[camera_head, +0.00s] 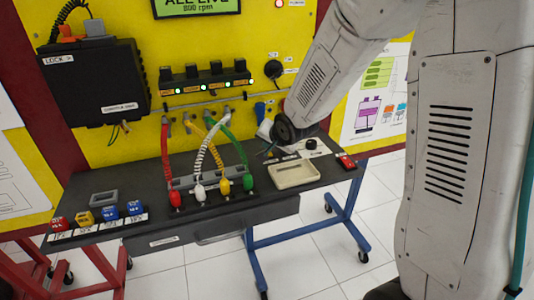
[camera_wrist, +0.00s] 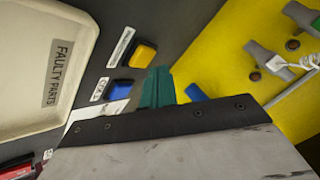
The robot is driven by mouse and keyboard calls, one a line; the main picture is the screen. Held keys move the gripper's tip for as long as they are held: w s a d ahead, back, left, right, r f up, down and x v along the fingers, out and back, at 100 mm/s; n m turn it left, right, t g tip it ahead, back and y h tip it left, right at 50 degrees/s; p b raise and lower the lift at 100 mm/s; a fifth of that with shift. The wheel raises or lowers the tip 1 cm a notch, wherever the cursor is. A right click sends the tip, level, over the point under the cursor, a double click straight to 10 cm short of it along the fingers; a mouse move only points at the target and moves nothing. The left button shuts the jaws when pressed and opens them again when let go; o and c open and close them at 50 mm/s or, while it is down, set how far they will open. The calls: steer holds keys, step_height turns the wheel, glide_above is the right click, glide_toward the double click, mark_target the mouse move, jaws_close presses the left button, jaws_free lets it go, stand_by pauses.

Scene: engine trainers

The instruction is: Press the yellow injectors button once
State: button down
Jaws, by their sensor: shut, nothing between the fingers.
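A yellow square button (camera_wrist: 143,55) sits on the dark bench top in the wrist view, with a white label beside it too small to read. My gripper (camera_wrist: 157,88) shows its teal fingers together and empty, close beside the yellow button and apart from it in the picture. Their height above the bench is hard to tell. A blue button (camera_wrist: 118,88) with its own label lies on the near side of the yellow one. In the head view my forearm and wrist cover this part of the bench, and I cannot make out the yellow button there.
A cream faulty parts tray (camera_wrist: 84,75) lies left of the buttons; it also shows in the head view (camera_head: 318,176). A red button (camera_head: 346,161) is at the bench's right end. Coloured cables (camera_head: 205,150) stand to the left. The yellow panel (camera_wrist: 215,45) rises behind.

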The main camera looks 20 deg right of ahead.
steer(key=shift+f, duration=0.15)
steer(key=shift+f, duration=0.3)
steer(key=shift+f, duration=0.45)
stand_by(0.7)
steer(key=shift+r, duration=0.9)
steer(key=shift+r, duration=2.5)
